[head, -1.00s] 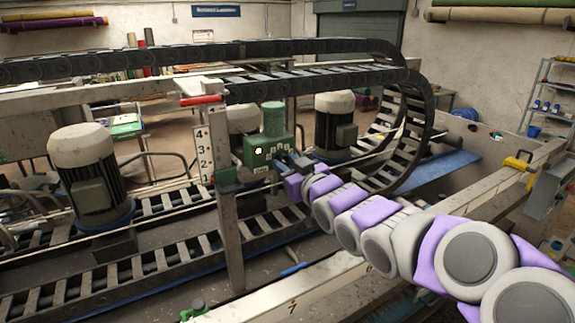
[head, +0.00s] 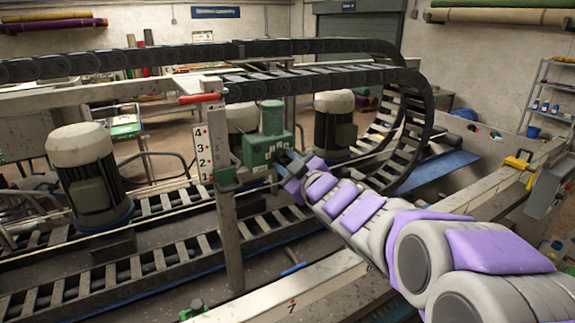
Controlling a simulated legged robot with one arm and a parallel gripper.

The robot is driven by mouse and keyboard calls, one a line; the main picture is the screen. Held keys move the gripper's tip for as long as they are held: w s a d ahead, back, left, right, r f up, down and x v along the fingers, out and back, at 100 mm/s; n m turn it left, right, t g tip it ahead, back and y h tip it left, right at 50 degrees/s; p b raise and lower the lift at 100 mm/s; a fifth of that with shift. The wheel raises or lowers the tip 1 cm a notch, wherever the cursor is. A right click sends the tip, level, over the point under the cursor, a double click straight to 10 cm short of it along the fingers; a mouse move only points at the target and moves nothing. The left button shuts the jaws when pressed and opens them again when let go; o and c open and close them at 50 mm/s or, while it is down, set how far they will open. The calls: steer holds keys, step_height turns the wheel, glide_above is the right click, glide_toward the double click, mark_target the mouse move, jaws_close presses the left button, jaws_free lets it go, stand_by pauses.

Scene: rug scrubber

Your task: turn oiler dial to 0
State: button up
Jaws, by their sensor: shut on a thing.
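The oiler is a green box with a round cap (head: 268,140), mounted on the machine frame right of the numbered plate. Its dial is hidden or too small to make out at my gripper. My gripper (head: 284,159) is at the lower right of the oiler's front, shut on what appears to be the oiler dial. The fingertips are small and partly hidden by the purple and grey arm, so the dial's setting cannot be read.
A numbered white plate (head: 202,152) stands left of the oiler, with a red handle (head: 201,98) above it. A black cable chain (head: 418,110) curves behind my arm. Motors (head: 88,175) stand on the machine bed. A yellow clamp (head: 519,162) sits on the right rail.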

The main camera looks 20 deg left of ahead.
steer(key=o, duration=0.7)
steer(key=shift+c, duration=0.2)
steer(key=o, duration=0.4)
steer(key=shift+w+a, duration=0.15)
steer(key=shift+a, duration=0.05)
steer(key=shift+d, duration=0.1)
steer(key=v, duration=1.7)
steer(key=shift+f, duration=0.1)
